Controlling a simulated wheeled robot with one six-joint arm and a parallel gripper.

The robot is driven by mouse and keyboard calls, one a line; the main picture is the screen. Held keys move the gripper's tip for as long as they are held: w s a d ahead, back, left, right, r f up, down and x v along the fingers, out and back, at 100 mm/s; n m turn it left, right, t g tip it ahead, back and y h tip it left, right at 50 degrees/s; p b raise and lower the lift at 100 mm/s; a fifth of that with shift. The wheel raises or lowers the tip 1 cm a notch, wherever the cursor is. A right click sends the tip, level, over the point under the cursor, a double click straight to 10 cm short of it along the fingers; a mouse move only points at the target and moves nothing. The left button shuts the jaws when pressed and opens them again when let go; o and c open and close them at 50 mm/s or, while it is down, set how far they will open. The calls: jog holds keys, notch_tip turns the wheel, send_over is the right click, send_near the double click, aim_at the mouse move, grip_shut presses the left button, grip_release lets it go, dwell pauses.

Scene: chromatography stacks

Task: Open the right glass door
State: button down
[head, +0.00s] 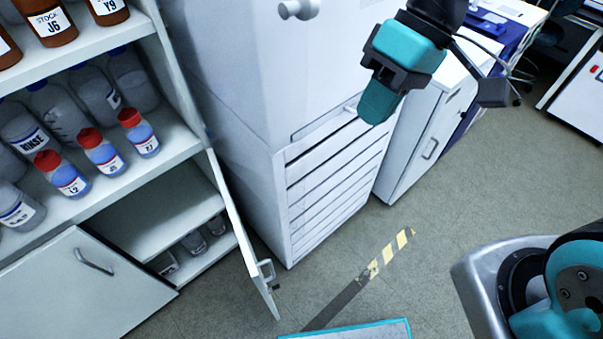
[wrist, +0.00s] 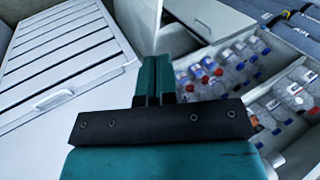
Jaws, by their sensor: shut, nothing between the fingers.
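A shelving cabinet (head: 180,140) stands at the left in the head view. Its lower right door (head: 243,225) stands swung open, seen nearly edge-on, with a handle (head: 266,275) near its outer edge. The lower left door (head: 70,285) looks closed. I cannot make out a glass pane for certain in either view. My gripper (head: 378,105) is shut and empty, in front of the white drawer unit, right of the cabinet and apart from the open door. In the wrist view its teal fingers (wrist: 153,80) lie together, with nothing between them.
Bottles with red caps (head: 100,150) stand on the cabinet's shelf. A white drawer unit (head: 330,185) stands right of the cabinet. A white bench cabinet (head: 425,125) is beyond it. The grey floor (head: 480,190) at the right is clear, with striped tape (head: 390,255).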

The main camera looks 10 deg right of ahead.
jog(key=w+d+f+g+y, duration=0.1)
jog(key=w+f+g+y, duration=0.2)
jog(key=w+f, duration=0.7)
jog(key=s+r+p+x, duration=0.1)
jog(key=p+x, duration=0.4)
jog(key=x, duration=0.9)
jog(key=shift+s+r, duration=0.15)
jog(key=shift+s, duration=0.5)
jog(key=shift+a, duration=0.1)
